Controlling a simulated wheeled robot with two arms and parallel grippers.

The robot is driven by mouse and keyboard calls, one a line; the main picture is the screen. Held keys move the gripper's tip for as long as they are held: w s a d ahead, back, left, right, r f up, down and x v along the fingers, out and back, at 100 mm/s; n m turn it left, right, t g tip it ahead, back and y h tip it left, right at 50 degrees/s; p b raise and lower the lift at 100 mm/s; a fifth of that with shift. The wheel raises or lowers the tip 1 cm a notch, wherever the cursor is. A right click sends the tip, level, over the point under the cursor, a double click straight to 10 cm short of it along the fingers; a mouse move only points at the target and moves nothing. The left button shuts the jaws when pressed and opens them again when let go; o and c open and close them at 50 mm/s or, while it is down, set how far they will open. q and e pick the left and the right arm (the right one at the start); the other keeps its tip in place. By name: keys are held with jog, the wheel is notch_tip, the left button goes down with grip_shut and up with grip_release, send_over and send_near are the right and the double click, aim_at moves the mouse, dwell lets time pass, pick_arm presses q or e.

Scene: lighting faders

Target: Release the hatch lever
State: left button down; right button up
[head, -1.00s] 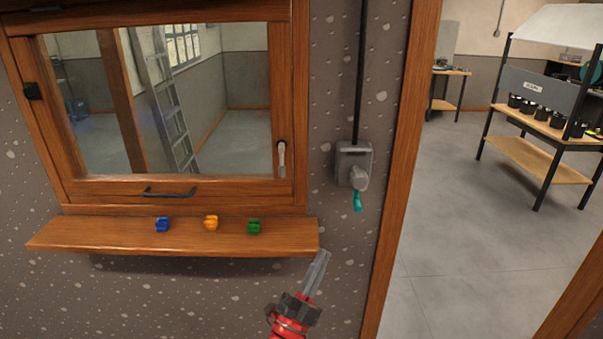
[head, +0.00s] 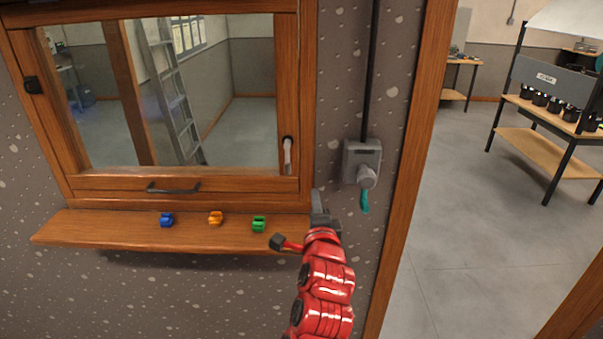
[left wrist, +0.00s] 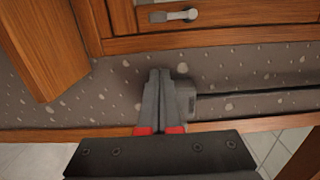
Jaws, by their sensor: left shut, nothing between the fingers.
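The hatch lever (head: 288,155) is a pale grey handle on a dark pivot, on the right side of the wooden hatch frame (head: 302,110). It hangs down along the frame. In the left wrist view the lever (left wrist: 174,16) shows at the top, clear of the fingers. My left gripper (head: 317,197) is shut and empty, below and right of the lever, near the right end of the sill. In the left wrist view its fingers (left wrist: 158,75) lie together, apart from the lever. My right gripper is not in view.
A grey wall box (head: 360,160) with a knob and teal tip is right of the hatch. A wooden door frame (head: 418,150) stands farther right; open floor lies beyond.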

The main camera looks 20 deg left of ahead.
aim_at(288, 157)
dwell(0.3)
pick_arm(q)
jog(key=w+a+p, duration=0.6)
jog(key=w+a, duration=0.1)
jog(key=w, duration=0.2)
jog(key=shift+p, duration=0.35)
jog(key=shift+w, duration=0.1)
jog(key=shift+a, duration=0.15)
